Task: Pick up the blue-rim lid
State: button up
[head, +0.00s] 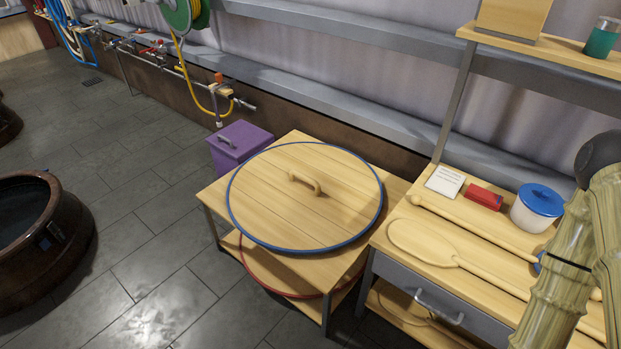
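The blue-rim lid (285,215) is a large round wooden disc with a thin blue edge. It lies flat on top of a low wooden table (222,203) in the middle of the head view and covers most of that top. A small arched wooden handle (304,183) stands near its centre. My gripper is not in view.
A red-rimmed lid (262,277) lies on the shelf below. A purple bin (238,145) stands behind. The bench (400,213) at right holds a long paddle (420,243) and a blue-lidded tub (537,208). A brown jar (62,235) is at left; the floor between is clear.

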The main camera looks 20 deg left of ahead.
aim_at(299, 198)
jog(key=u, duration=0.05)
jog(key=k, duration=0.55)
jog(key=u, duration=0.65)
jog(key=i, duration=0.35)
jog(key=u, duration=0.85)
jog(key=i, duration=1.85)
jog(key=z, duration=0.85)
